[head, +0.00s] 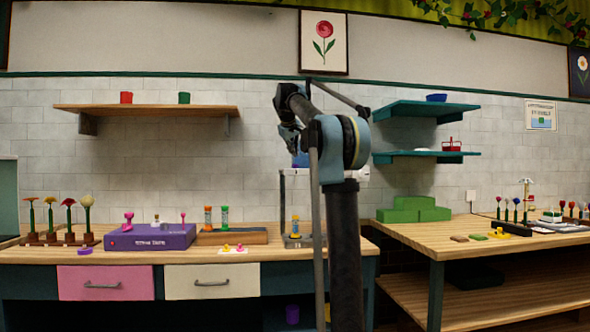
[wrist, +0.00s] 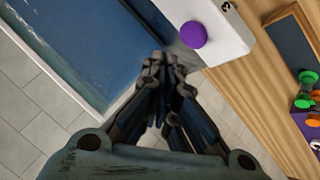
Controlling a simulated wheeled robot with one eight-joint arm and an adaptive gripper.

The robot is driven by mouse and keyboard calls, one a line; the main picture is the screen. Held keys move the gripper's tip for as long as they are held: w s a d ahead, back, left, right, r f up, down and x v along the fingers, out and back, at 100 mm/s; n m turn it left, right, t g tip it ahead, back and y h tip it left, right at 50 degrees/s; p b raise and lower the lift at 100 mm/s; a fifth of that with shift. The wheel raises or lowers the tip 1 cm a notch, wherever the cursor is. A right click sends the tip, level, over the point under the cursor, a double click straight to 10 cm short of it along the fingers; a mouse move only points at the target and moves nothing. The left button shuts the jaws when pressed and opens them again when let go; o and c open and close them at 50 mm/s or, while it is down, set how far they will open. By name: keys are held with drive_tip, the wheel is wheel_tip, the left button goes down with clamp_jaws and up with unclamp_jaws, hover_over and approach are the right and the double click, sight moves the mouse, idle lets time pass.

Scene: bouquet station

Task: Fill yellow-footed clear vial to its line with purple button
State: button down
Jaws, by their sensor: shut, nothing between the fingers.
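The purple button (wrist: 193,34) is a round knob on a white housing (wrist: 232,43) in the wrist view. My gripper (wrist: 165,58) is shut and empty, its fingertips just below and left of the button in the picture. A gap shows between them; depth is hard to judge. In the head view my gripper (head: 290,140) is by the upper part of a dispenser, and my arm hides much of it. A small vial (head: 295,227) with an orange top and a yellowish foot stands low at the dispenser. Its line and fill level are too small to read.
Two more vials (head: 216,216) stand on a wooden rack (head: 232,237) to the left. A purple box (head: 150,238) and flowers in stands sit further left. Wooden (head: 147,109) and teal (head: 426,109) shelves hang on the wall. Another table (head: 480,250) is at right.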

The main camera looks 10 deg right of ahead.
drive_tip(key=shift+f, duration=1)
drive_tip(key=shift+s+f, duration=0.1)
drive_tip(key=shift+f, duration=0.85)
idle(1.6)
drive_tip(key=shift+r, duration=1)
drive_tip(key=shift+r, duration=0.1)
drive_tip(key=shift+r, duration=2.4)
